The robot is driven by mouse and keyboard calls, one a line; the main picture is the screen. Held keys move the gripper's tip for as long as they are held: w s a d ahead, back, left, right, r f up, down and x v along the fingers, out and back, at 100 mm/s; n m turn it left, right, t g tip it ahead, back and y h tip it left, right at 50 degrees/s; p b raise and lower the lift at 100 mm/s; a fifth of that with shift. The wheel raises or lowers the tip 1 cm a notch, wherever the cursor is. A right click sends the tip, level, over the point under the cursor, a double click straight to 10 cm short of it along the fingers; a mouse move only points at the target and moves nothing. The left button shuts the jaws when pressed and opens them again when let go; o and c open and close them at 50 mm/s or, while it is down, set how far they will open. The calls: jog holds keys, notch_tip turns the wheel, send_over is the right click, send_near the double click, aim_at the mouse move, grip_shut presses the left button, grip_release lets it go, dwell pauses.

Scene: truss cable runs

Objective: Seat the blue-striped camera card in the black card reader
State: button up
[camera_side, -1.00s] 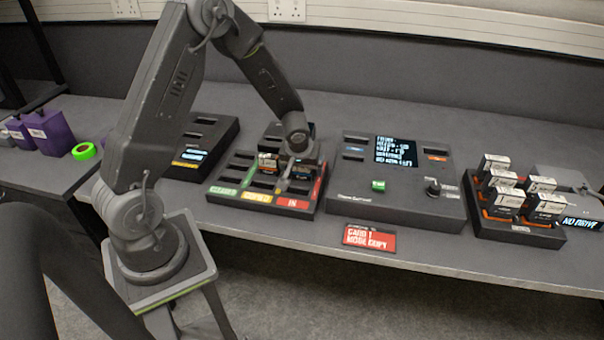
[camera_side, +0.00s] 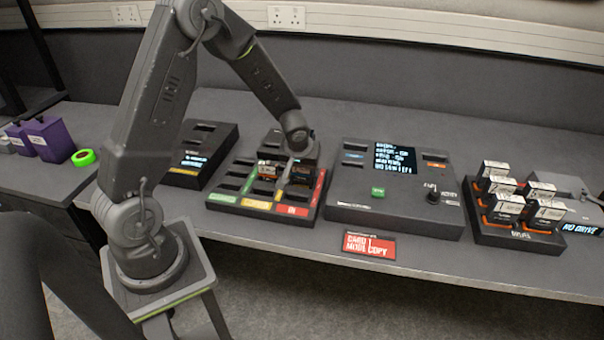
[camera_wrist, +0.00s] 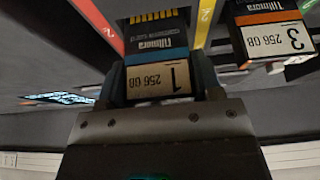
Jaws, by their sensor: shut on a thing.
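The blue-striped camera card (camera_wrist: 157,62), marked 1 and 256 GB, is between the fingers of my gripper (camera_wrist: 160,84) in the wrist view. My gripper is shut on its labelled end, and its gold contacts are uncovered at the far end. In the side view my gripper (camera_side: 293,172) is over the right part of the sorting tray (camera_side: 245,208); the card is small and partly hidden there. A black box with slots and a small lit screen (camera_side: 186,176), apparently the card reader, stands left of the tray.
An orange-striped card (camera_wrist: 270,35), marked 3, stands close beside the held card. A dark console (camera_side: 395,200) with a screen and knob is right of the tray. A rack of several cards (camera_side: 515,235) is further right. A red sign (camera_side: 369,246) is at the front edge.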

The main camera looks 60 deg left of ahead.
notch_tip(320, 180, up, 7)
jog(key=w+a+r, duration=0.1)
jog(key=a, duration=1.8)
jog(key=shift+w+f, duration=0.2)
jog(key=shift+f, duration=2.4)
jog(key=shift+f, duration=1.7)
jog(key=o, duration=1)
jog(key=shift+o, duration=0.4)
jog(key=shift+o, duration=0.7)
